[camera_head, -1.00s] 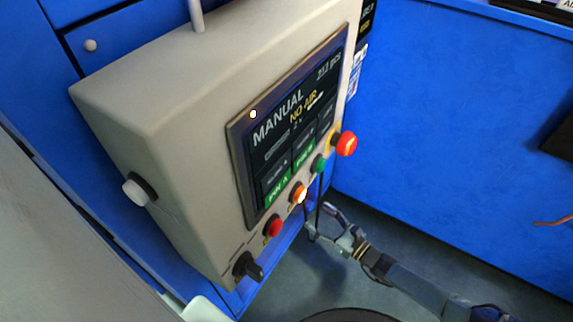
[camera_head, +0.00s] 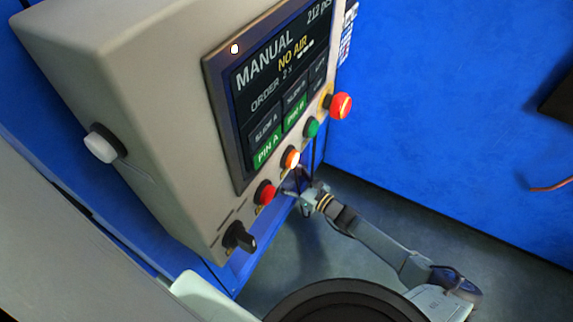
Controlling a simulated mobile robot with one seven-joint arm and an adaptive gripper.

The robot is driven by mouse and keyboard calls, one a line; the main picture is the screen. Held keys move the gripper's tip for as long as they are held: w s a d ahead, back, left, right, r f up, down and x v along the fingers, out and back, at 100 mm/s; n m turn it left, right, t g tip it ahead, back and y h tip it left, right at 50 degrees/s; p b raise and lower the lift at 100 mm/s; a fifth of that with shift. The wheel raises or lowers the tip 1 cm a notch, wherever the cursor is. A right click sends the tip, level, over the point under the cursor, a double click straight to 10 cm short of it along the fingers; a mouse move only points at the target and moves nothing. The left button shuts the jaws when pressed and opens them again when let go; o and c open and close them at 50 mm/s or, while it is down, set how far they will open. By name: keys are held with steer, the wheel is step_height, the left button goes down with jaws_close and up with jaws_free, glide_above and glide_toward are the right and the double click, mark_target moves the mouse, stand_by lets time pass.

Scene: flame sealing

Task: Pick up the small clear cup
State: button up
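No small clear cup is visible in the head view. My gripper (camera_head: 300,184) is at the end of my arm, low and right of centre, beside the lower right edge of the control panel and under its buttons. It is small and partly dark against the panel's edge, so I cannot make out whether its fingers are apart or whether they hold anything.
A beige control box with a screen (camera_head: 285,85) reading MANUAL and NO AIR fills the upper left. Its red emergency button (camera_head: 341,105), orange lit button (camera_head: 290,158) and black knob (camera_head: 240,237) face my arm. A blue wall (camera_head: 440,110) stands at right. Grey floor (camera_head: 400,215) is open.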

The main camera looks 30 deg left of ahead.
steer(key=shift+a, duration=0.1)
steer(key=shift+c, duration=0.2)
steer(key=c, duration=0.8)
steer(key=shift+o, duration=0.2)
